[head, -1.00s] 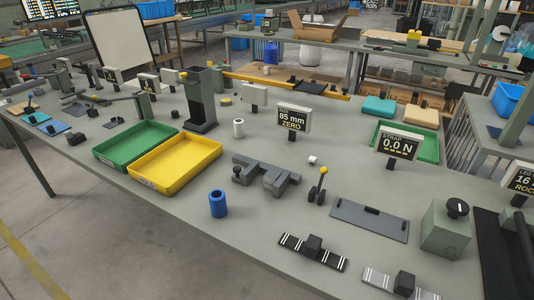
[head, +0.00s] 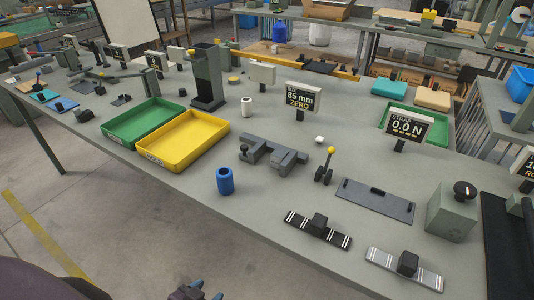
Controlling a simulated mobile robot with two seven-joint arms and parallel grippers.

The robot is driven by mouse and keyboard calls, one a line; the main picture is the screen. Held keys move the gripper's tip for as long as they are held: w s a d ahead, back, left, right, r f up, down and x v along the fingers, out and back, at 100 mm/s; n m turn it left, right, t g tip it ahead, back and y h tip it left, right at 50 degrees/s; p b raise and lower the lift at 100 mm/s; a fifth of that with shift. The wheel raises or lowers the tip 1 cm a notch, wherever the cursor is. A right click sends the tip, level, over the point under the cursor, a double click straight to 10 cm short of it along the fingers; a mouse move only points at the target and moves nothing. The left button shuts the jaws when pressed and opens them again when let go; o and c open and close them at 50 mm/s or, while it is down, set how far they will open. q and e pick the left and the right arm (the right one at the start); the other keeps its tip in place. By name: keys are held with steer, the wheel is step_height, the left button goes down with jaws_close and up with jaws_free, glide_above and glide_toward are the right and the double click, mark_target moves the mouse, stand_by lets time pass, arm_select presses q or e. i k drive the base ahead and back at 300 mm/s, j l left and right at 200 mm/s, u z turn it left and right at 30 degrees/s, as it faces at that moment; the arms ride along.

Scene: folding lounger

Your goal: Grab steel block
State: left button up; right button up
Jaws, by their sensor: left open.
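No block is plainly marked as steel, and I cannot tell which one is meant. A dark block (head: 318,223) sits on a black striped strip (head: 297,220) near the table's front edge. Another dark block (head: 408,262) sits on a silver-grey striped strip (head: 428,278) to its right. A small pale block (head: 320,139) lies farther back, left of a yellow-knobbed lever (head: 330,152). My left gripper (head: 203,291) shows only in part at the bottom edge, open, off the table's front edge and apart from all of these. My right gripper is not in view.
A blue cylinder (head: 225,181) stands near the front edge. Yellow (head: 187,155) and green (head: 140,132) trays lie left of it. A grey fixture (head: 272,153), a flat plate (head: 374,207) and a green-grey box with a knob (head: 452,218) stand nearby. Bare tabletop surrounds the cylinder.

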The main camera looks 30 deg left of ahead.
mark_target(278, 155)
steer(key=k+u, duration=0.1)
steer(key=u, duration=0.3)
steer(key=k+u, duration=0.1)
steer(key=u, duration=0.25)
steer(key=k+u, duration=0.1)
steer(key=u, duration=0.3)
steer(key=j+u, duration=0.1)
steer(key=u, duration=0.25)
steer(key=k, duration=0.05)
